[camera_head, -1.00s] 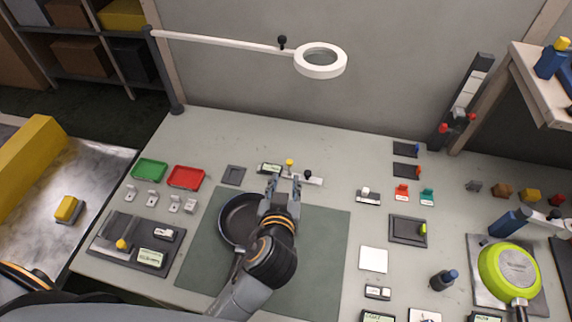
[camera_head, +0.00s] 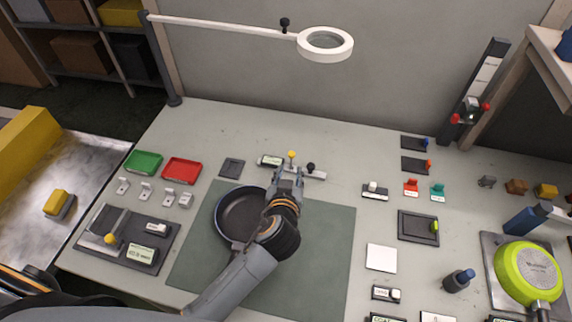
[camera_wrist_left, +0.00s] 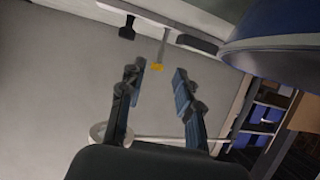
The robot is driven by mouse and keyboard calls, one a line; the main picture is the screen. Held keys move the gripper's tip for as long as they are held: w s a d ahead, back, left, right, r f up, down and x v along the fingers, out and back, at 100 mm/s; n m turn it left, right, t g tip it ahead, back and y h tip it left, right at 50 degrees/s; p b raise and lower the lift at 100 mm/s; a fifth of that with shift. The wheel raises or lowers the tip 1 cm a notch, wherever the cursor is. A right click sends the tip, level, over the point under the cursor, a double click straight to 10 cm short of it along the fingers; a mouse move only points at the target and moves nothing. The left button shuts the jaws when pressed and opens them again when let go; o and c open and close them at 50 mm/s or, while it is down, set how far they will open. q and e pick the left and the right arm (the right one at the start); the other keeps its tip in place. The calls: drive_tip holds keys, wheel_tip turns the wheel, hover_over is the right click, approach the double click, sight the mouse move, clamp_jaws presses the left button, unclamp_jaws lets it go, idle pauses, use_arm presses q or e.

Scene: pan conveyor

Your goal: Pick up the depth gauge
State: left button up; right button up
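The depth gauge (camera_head: 312,174) looks to be the pale bar with a small display, a yellow knob and a black knob, lying at the back edge of the green mat. My left gripper (camera_head: 289,170) is at its near side, over the mat, and its fingers overlap part of the bar in the head view. In the left wrist view the fingers (camera_wrist_left: 158,88) are apart with nothing between them. The gauge's yellow knob (camera_wrist_left: 157,67) shows just beyond the fingertips, with the bar above it. Whether they touch is unclear. My right gripper is not in view.
A dark pan (camera_head: 238,214) lies on the green mat (camera_head: 325,250), close left of my left arm. A magnifier lamp (camera_head: 326,44) reaches over the back. Red (camera_head: 181,171) and green (camera_head: 143,162) trays stand left; a lime pan (camera_head: 528,270) is at right. The mat's right side is clear.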

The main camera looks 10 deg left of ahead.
sight(291, 161)
use_arm(q)
drive_tip(key=shift+x, duration=0.75)
drive_tip(key=p+x, duration=0.1)
drive_tip(key=x, duration=0.3)
drive_tip(key=shift+w+a+f, duration=0.1)
drive_tip(key=shift+w+f, duration=0.15)
drive_tip(key=shift+w, duration=0.05)
drive_tip(key=shift+w+f, duration=0.15)
drive_tip(key=shift+w, duration=0.1)
drive_tip(key=shift+c, duration=0.2)
clamp_jaws()
